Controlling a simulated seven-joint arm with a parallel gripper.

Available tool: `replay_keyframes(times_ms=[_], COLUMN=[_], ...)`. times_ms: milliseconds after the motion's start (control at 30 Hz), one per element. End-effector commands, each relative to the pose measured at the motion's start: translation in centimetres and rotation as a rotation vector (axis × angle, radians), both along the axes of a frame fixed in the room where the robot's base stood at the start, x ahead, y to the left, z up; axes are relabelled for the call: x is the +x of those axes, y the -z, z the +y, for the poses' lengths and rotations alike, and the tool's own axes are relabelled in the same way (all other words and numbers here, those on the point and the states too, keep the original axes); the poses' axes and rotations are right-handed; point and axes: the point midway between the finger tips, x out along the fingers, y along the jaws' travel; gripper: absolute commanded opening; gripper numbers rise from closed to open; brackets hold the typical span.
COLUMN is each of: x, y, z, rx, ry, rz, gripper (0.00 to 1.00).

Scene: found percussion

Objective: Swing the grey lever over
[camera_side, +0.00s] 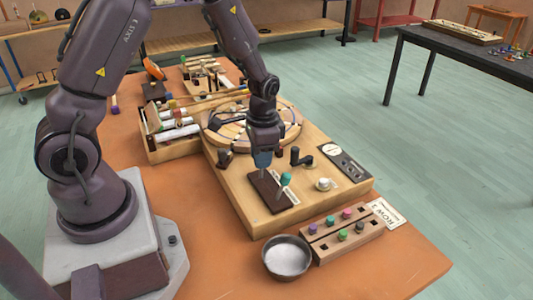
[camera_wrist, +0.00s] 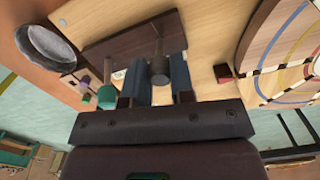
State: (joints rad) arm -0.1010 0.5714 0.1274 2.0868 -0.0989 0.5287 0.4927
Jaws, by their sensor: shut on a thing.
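A dark brown plate (camera_side: 275,197) lies on the wooden board and also shows in the wrist view (camera_wrist: 110,46). The grey lever (camera_wrist: 158,70) stands up from this plate, with a grey knob on a thin stem. My gripper (camera_side: 263,165) reaches down over the plate. In the wrist view my gripper's two fingers (camera_wrist: 159,82) are on either side of the lever's knob, shut on it. In the side view the fingers mostly hide the lever. A green-knobbed lever (camera_side: 286,180) stands just right of my gripper; its green knob also shows in the wrist view (camera_wrist: 107,97).
A black handle (camera_side: 302,158) and a white knob (camera_side: 323,184) stand on the board (camera_side: 235,192) to the right. A striped round disc (camera_side: 285,130) lies behind. A metal bowl (camera_side: 287,258) and a peg rack (camera_side: 322,247) stand in front. Bare orange tabletop shows at front right.

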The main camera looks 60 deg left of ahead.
Motion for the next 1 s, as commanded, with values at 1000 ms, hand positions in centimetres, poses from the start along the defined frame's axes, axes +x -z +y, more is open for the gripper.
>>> replay_keyframes(times_ms=[1000], x=[-2.3], y=[0.4], z=[0.0], rx=[0.001], ry=[0.001], rz=[-0.361], gripper=[0.0])
